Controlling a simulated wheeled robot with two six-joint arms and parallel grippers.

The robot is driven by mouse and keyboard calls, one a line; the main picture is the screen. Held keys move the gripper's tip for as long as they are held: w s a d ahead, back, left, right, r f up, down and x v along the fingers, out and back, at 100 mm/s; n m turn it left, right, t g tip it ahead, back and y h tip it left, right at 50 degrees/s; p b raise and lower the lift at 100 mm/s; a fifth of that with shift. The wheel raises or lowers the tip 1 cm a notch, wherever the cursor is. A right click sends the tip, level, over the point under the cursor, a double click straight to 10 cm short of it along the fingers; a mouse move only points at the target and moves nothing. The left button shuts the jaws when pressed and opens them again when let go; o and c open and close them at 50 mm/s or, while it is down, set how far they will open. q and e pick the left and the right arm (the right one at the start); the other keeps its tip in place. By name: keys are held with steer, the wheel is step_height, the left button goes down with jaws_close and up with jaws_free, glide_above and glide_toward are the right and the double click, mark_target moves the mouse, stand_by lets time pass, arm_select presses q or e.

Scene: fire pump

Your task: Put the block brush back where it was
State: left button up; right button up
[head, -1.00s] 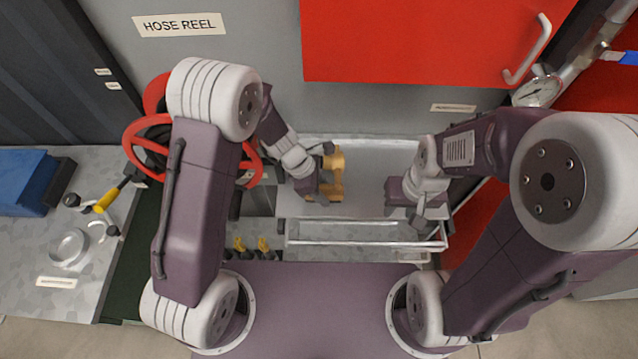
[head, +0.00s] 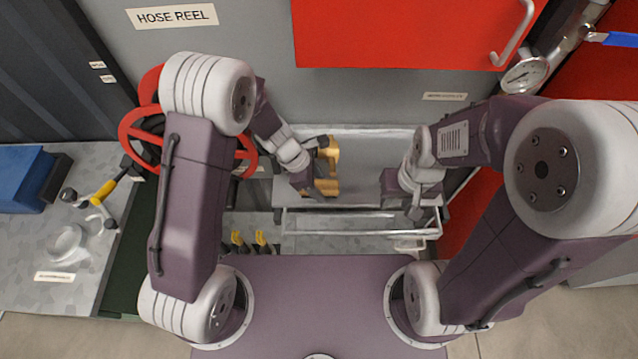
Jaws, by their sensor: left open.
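A tan wooden piece, which looks like the block brush (head: 331,150), is at the left part of the grey tray (head: 375,165) in the head view. My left gripper (head: 312,184) is open at its left side, and its fingers overlap the brush's edge in the picture. I cannot tell whether they touch it or reach around it. My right gripper (head: 427,207) hangs over the right end of the tray, apart from the brush. Its fingers are too small and partly hidden to tell open from shut.
A white rail (head: 360,234) runs along the tray's front. A red hose reel (head: 140,118) stands at the left behind my arm. The left counter (head: 110,270) holds a blue box (head: 20,178) and a yellow-handled tool (head: 107,190). A red cabinet (head: 400,35) overhangs the back.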

arm_select(q)
steer(key=shift+s+a+f, duration=0.15)
steer(key=shift+s+f, duration=0.05)
steer(key=shift+s, duration=0.1)
steer(key=p+v, duration=0.2)
steer(key=v, duration=1)
steer(key=shift+w+r+p, duration=0.15)
steer(key=shift+p, duration=0.2)
steer(key=s+a+m+y, duration=0.2)
steer(key=s+a+m, duration=0.2)
steer(key=m, duration=0.5)
steer(key=s+a+r+m+t+y, duration=0.1)
steer(key=s+a+m+y, duration=0.1)
steer(key=s+a+m, duration=0.3)
steer(key=a+m, duration=0.3)
steer(key=a, duration=0.1)
steer(key=shift+s+r+m, duration=0.2)
steer(key=shift+s+m, duration=0.1)
steer(key=shift+m, duration=0.1)
